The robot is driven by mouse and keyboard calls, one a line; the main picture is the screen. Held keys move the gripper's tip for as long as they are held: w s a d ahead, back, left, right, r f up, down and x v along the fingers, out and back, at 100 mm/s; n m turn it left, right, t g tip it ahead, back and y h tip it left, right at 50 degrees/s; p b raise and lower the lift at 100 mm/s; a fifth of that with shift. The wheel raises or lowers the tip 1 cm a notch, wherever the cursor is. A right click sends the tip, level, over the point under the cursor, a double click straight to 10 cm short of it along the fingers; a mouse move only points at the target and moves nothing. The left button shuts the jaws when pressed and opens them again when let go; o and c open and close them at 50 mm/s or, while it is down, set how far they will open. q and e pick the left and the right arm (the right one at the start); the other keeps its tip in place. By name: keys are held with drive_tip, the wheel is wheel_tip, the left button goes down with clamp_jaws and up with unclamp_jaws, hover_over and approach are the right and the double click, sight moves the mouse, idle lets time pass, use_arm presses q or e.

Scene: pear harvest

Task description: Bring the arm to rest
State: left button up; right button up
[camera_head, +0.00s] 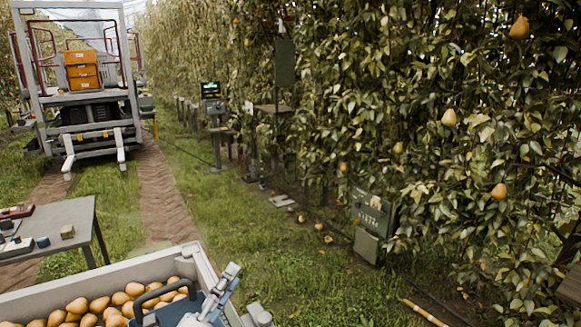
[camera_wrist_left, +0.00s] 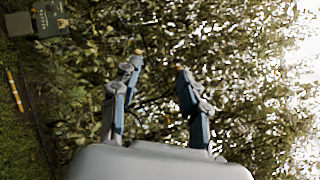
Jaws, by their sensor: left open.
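My left gripper (camera_head: 222,284) shows at the bottom of the head view, in front of the pear bin's right part, with grey and blue parts. In the left wrist view its two blue-and-grey fingers (camera_wrist_left: 159,66) stand apart with only foliage behind them, so it is open and empty. My right gripper is in neither view.
A grey bin (camera_head: 215,270) holds many yellow pears (camera_head: 125,296). A table (camera_head: 75,222) with small items stands at left. A pear hedge (camera_head: 400,110) lines the right, with a green box (camera_head: 372,212) at its foot. Grass (camera_head: 290,265) lies open between; a wheeled platform (camera_head: 92,110) stands behind.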

use_arm(q)
drive_tip(key=s+a+f+n+g+y, duration=0.3)
drive_tip(key=s+a+f+n+y, duration=0.2)
drive_tip(key=f+n, duration=0.4)
drive_tip(key=s+a+f+n+g+y, duration=0.4)
drive_tip(key=a+f+n+y, duration=0.15)
drive_tip(key=f+n, duration=0.35)
drive_tip(key=s+d+f+n+g+h, duration=0.1)
drive_tip(key=s+f+n+g, duration=0.35)
drive_tip(key=s, duration=0.55)
drive_tip(key=s+d+f+n+g, duration=0.1)
drive_tip(key=s+f+n+g, duration=0.3)
drive_tip(key=s, duration=0.6)
wheel_tip(320, 180, down, 26)
drive_tip(key=s+m+g, duration=0.1)
drive_tip(key=m+g, duration=0.1)
drive_tip(key=s+a+f, duration=0.3)
drive_tip(key=s+f, duration=1.4)
drive_tip(key=shift+s+g, duration=0.2)
drive_tip(key=shift+g, duration=0.25)
drive_tip(key=shift+a+f, duration=0.1)
drive_tip(key=shift+c, duration=0.2)
